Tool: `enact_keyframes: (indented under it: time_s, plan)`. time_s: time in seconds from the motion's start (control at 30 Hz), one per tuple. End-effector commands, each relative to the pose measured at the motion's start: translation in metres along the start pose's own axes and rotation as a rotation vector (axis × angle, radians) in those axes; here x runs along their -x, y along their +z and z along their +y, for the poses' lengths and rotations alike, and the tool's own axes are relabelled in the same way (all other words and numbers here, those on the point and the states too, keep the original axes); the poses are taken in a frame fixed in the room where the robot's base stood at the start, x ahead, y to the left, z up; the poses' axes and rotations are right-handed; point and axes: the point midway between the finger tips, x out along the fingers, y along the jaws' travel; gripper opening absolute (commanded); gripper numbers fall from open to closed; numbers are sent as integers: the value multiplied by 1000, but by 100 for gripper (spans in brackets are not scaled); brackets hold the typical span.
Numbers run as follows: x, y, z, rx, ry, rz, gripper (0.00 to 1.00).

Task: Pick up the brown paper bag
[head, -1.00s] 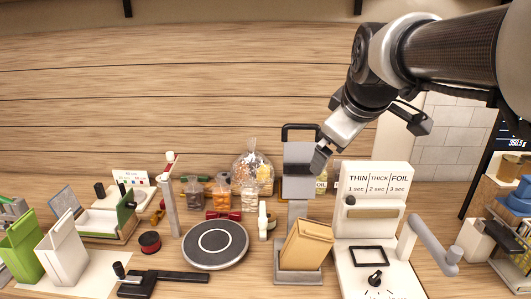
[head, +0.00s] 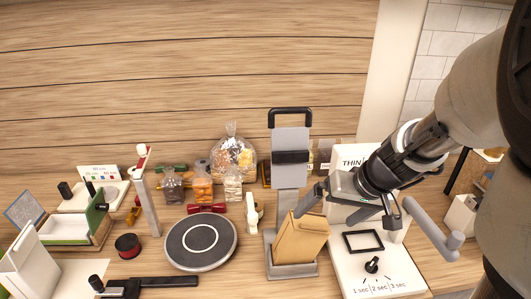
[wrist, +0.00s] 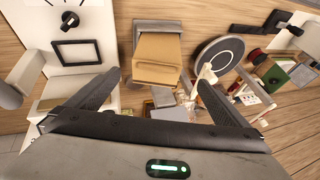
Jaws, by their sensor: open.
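The brown paper bag (head: 299,239) stands tilted in the grey base of a stand with a black handle (head: 291,117). In the wrist view the bag (wrist: 158,57) lies ahead of and between my two fingers. My gripper (head: 345,202) is open and empty, just right of the bag's upper part in the head view. I see no contact with the bag. Its two dark fingers spread wide in the wrist view (wrist: 155,100).
A white sealer (head: 345,270) with a black frame and lever arm stands right of the bag. A round dark turntable (head: 201,241) and a small white bottle (head: 252,213) are to the left. Filled clear bags (head: 233,158) stand behind.

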Motion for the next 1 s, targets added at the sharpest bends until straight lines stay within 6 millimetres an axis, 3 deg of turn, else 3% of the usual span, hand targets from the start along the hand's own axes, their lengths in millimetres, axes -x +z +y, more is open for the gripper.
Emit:
enact_keyframes:
  time_s: [0.43, 0.6, 0.83, 1.0]
  plan:
    - [-96, 3, 2, 0, -4, -2, 100]
    - [-116, 1, 1, 0, -2, -1, 100]
    - [-126, 1, 2, 1, -1, -1, 100]
    - [-152, 3, 6, 1, -3, -2, 100]
